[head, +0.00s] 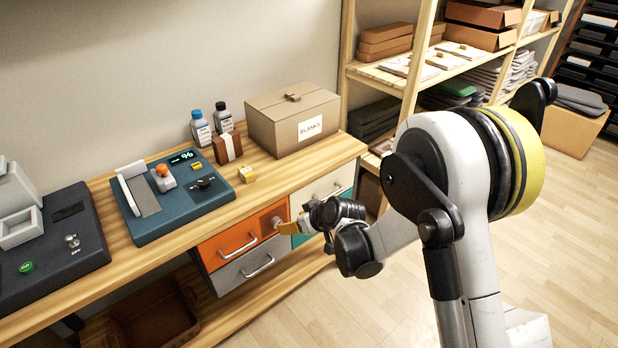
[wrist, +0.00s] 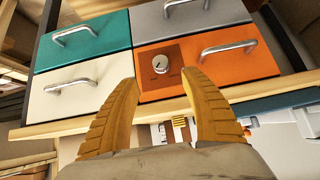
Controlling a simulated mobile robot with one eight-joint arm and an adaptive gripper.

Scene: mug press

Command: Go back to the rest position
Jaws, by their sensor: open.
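Beyond the fingertips is a round metal knob (wrist: 161,65) on a brown square panel at the corner of the orange drawer (wrist: 245,65). The fingers appear clear of the knob in the wrist view. In the head view the orange drawer (head: 228,242) is partly beside the gripper.
The wooden bench (head: 262,178) carries a blue press device (head: 200,195), a dark machine (head: 60,240), a cardboard box (head: 290,120), bottles (head: 201,128) and a small yellow block (head: 248,175). Shelves (head: 385,80) stand behind at right.

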